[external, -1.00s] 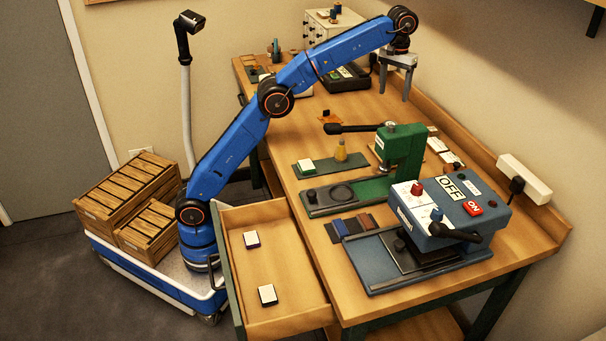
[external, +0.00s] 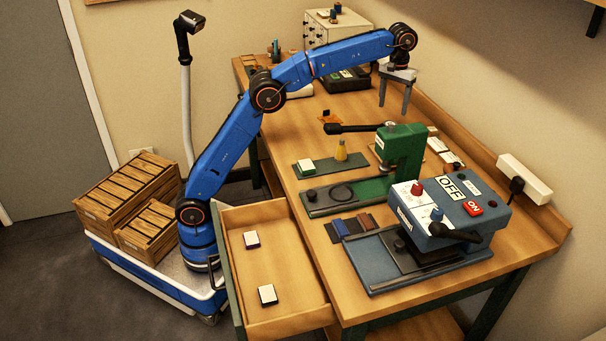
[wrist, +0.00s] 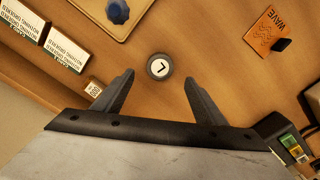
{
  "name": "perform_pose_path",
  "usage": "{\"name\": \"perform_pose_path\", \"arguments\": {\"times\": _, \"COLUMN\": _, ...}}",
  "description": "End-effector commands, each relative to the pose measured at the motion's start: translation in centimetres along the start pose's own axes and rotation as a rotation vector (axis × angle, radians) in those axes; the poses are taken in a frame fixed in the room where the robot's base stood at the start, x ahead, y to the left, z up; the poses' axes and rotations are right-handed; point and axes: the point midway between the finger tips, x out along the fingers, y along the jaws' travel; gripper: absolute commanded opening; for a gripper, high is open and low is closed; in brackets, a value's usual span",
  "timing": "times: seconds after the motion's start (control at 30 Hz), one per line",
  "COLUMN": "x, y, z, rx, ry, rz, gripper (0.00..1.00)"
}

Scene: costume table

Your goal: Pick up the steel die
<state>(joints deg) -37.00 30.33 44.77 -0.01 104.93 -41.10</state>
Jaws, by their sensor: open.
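A small round grey metal piece with a black mark on its pale top, which looks like the steel die (wrist: 159,67), stands on the wooden bench (wrist: 205,55) in the wrist view. It sits just beyond the fingertips, roughly centred between them. My gripper (wrist: 159,82) is open and empty, with one finger on each side. In the external view my gripper (external: 394,108) points down over the far part of the bench. I cannot make out the die in that view.
In the wrist view, white labelled blocks (wrist: 70,48) lie left, a tray with a blue knob (wrist: 118,12) above, and an orange WAVE card (wrist: 264,33) right. The green press (external: 400,150) and blue machine (external: 455,205) stand nearer the camera in the external view.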

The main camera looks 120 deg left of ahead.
Motion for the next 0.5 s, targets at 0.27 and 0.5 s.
{"name": "perform_pose_path", "arguments": {"times": 0.27, "x": 1.9, "y": 0.0, "z": 0.0, "rx": 0.001, "ry": 0.000, "rz": 0.001, "gripper": 0.65}}
{"name": "perform_pose_path", "arguments": {"times": 0.5, "x": 5.0, "y": -0.1, "z": 0.1, "rx": 0.002, "ry": -0.001, "rz": 0.001, "gripper": 0.65}}
